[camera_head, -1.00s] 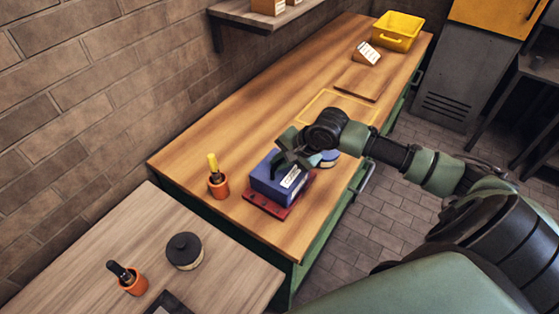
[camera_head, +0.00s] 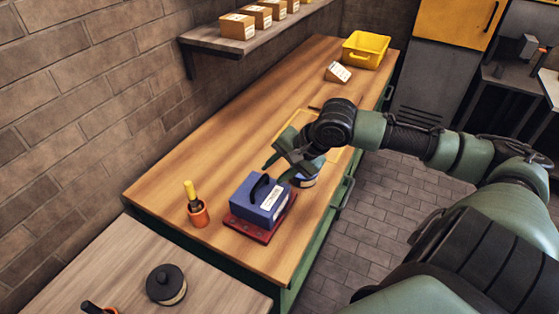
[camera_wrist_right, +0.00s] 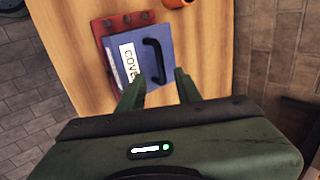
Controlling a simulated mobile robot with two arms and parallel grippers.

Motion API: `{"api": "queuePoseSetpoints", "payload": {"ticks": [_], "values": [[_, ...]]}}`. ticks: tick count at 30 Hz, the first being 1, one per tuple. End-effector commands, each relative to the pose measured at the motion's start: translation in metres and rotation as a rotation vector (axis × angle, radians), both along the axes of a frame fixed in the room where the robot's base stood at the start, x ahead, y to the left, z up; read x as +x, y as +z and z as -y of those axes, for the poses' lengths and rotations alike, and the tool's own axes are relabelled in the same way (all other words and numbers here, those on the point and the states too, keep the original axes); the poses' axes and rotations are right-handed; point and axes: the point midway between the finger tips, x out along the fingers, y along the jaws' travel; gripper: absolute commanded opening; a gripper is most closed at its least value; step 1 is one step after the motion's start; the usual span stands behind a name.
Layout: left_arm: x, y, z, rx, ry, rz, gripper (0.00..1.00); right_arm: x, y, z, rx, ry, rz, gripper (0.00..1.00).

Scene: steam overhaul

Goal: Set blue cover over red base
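The blue cover (camera_head: 256,204) is a box with a black handle on top and a white label. It sits over the red base (camera_head: 244,228), whose edge shows along the front and right side. In the right wrist view the cover (camera_wrist_right: 136,48) has "COVE" readable on its label, and the red base (camera_wrist_right: 112,24) shows along two of its sides. My right gripper (camera_head: 277,157) is behind the cover, apart from its handle. In the right wrist view its two fingers (camera_wrist_right: 158,88) are spread with nothing between them. My left gripper is not in view.
An orange pot with a yellow-handled tool (camera_head: 198,212) stands left of the cover. A round blue-sided item (camera_head: 305,181) is partly hidden beneath my right gripper. A yellow bin (camera_head: 366,49) and a labelled block (camera_head: 338,72) are at the bench's far end. Bench around the pot is clear.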

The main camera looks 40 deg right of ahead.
Motion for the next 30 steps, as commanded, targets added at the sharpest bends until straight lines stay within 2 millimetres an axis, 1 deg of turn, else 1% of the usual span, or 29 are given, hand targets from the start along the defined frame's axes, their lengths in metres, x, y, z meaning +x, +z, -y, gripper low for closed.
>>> {"api": "queuePoseSetpoints", "payload": {"ticks": [3, 9, 30], "values": [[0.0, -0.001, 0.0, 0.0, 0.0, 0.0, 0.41, -0.007, 0.008, 0.003, -0.001, 0.0, -0.004, 0.34], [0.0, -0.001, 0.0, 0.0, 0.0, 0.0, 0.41, -0.01, 0.017, 0.003, 0.001, 0.002, -0.001, 0.34], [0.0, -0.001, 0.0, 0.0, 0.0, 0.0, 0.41, -0.01, 0.018, 0.003, 0.001, 0.003, 0.0, 0.34]]}}
